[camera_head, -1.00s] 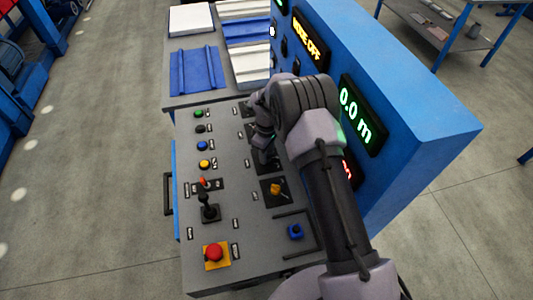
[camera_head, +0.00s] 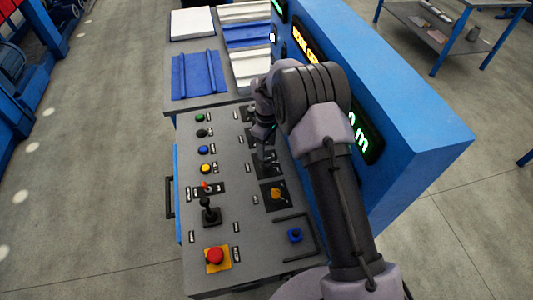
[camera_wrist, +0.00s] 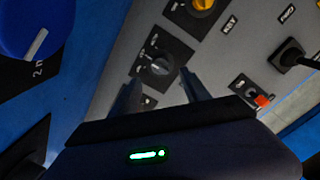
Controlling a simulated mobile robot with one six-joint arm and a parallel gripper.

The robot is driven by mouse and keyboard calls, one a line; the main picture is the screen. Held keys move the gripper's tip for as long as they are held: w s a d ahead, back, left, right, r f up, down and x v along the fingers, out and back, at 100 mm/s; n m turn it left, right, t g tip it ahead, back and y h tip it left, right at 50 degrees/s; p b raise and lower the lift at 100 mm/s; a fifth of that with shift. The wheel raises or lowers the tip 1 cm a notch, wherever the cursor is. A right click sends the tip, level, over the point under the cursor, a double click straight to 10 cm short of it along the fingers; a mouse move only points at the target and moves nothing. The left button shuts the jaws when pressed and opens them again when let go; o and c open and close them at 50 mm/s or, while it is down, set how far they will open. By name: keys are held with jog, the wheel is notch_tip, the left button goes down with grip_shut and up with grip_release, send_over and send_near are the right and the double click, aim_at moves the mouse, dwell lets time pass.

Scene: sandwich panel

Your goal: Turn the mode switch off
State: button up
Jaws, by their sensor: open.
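A black rotary switch with a small pointer mark sits on a square black plate in the wrist view (camera_wrist: 158,66). Its labels are too small to read, so I cannot confirm that it is the mode switch. My gripper (camera_wrist: 162,90) is open, its two fingers spread on either side of the switch's lower edge in that view. I cannot tell whether they touch the panel. In the head view my gripper (camera_head: 266,146) is over the right column of controls, and my arm hides most of the switch. An amber display (camera_head: 308,42) on the blue upright is partly covered.
A yellow knob (camera_head: 277,194) is close to my gripper. A black joystick (camera_head: 209,208), a red-tipped lever (camera_head: 206,185), several coloured buttons and a red stop button (camera_head: 215,256) are to the left. The blue upright housing (camera_head: 410,120) stands close on the right.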

aim_at(266, 158)
notch_tip(266, 158, up, 10)
jog(key=p, duration=0.2)
jog(key=shift+r, duration=0.25)
